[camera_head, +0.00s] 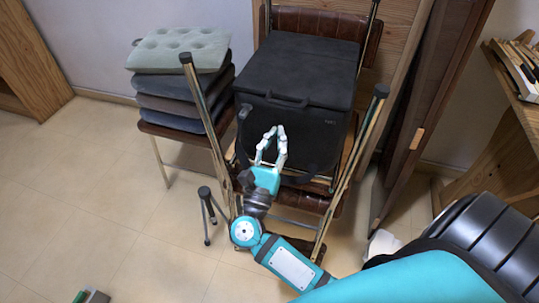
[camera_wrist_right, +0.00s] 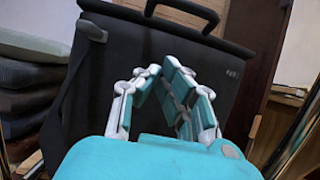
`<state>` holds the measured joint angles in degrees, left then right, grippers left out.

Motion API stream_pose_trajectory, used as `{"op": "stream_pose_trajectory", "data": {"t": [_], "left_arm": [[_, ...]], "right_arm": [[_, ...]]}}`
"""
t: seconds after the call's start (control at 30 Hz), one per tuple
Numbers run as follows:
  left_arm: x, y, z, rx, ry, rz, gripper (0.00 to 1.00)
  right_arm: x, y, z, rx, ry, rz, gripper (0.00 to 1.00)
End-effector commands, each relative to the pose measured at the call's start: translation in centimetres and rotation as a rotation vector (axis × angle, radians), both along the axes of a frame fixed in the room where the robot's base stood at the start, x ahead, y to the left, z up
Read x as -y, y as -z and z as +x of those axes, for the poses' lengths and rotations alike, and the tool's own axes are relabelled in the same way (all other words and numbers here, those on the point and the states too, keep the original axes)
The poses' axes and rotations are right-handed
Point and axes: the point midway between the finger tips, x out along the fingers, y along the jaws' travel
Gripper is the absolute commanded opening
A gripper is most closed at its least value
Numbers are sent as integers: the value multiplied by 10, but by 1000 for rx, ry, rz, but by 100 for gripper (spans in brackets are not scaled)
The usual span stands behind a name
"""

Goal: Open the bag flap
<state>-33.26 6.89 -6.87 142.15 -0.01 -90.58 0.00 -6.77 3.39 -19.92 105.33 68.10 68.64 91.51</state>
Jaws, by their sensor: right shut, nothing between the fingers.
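The black bag (camera_head: 300,75) stands on a brown chair with metal frame. Its flap lies closed over the top, with a black handle (camera_head: 287,99) at the front edge. My right gripper (camera_head: 274,130) is in front of the bag's front face, below the handle, with its fingertips together and nothing between them. In the right wrist view the fingers (camera_wrist_right: 160,70) point at the bag's front (camera_wrist_right: 120,80), and the handle (camera_wrist_right: 183,12) shows above them at the top edge. I cannot tell whether the fingertips touch the bag. My left gripper is not in view.
Chair frame poles (camera_head: 207,105) rise on both sides of the bag. A stack of cushions (camera_head: 180,52) sits on a stool at the left. Wooden boards lean behind at the right, and a wooden shelf (camera_head: 515,85) stands at the far right.

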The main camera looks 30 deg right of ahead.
Motion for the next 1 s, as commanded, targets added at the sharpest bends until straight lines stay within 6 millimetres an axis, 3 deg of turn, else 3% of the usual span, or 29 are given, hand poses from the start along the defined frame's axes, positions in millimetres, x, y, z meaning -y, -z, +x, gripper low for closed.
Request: {"op": "stream_pose_trajectory", "data": {"t": [0.07,0.2,0.3,0.93,1.0], "left_arm": [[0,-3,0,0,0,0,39],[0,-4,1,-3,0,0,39],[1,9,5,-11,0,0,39],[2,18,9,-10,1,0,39],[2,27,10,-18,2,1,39]], "right_arm": [[12,-9,10,2,0,-4,0],[9,-30,8,2,-2,1,0],[8,-40,6,1,-2,-1,0],[6,-50,5,-2,0,-1,0],[6,-54,5,-2,0,-1,0]]}}
